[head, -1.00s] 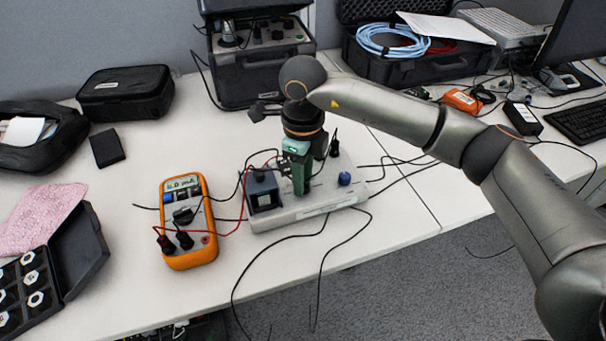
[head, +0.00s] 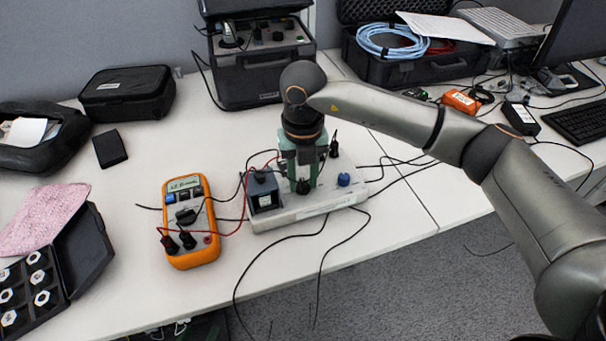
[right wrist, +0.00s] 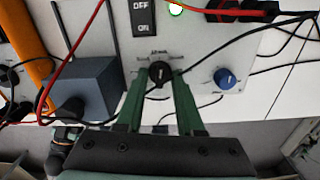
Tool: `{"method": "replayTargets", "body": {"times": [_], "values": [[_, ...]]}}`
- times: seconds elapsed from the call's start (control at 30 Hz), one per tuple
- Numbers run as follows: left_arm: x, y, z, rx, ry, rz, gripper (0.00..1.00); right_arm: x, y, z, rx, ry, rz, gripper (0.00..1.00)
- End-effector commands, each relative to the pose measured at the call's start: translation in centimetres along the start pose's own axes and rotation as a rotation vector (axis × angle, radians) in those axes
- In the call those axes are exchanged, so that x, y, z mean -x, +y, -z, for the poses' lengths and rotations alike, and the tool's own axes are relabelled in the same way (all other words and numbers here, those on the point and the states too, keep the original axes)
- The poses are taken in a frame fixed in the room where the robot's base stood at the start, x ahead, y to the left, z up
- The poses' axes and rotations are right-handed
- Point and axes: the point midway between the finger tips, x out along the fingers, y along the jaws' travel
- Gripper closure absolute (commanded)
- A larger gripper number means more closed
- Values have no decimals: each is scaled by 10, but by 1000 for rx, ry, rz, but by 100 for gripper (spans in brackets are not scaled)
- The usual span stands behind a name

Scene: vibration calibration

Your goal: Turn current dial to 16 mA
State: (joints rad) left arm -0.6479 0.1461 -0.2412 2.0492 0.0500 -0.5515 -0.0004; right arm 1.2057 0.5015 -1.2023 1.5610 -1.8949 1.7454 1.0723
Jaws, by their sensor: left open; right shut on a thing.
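The black current dial (right wrist: 160,74) sits on the white panel of the calibrator box (head: 330,200), with scale marks around it. My right gripper (right wrist: 160,82) has its green fingers shut on the dial, one on each side; in the head view the gripper (head: 303,184) reaches down onto it from above. The dial (head: 303,188) shows between the fingertips. A white pointer mark shows on the dial, but the scale numbers are too small to read surely. The orange multimeter (head: 188,222) lies left of the box; its display shows a value too blurred to read surely. My left gripper is not in view.
A blue knob (right wrist: 224,78) is right of the dial, and an ON/OFF switch (right wrist: 143,18) is above it. A dark block (right wrist: 88,88) is to the left. Red and black leads cross the panel and table. The table's front edge is close to the box.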

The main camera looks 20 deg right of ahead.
Motion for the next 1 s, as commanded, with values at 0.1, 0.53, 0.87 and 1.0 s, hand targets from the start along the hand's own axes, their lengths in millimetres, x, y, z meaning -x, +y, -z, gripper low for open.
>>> {"method": "replayTargets", "body": {"times": [0.1,0.53,0.87,1.0], "values": [[3,1,3,1,0,-1,43,3,0,-1,-114,-5,-2,100],[8,3,9,2,-1,-4,43,3,0,-2,-473,-5,-3,100],[9,4,11,2,-2,-5,43,2,0,-2,-620,-6,-4,100],[9,4,11,2,-4,-6,43,2,0,-2,-644,-6,-4,100]]}}
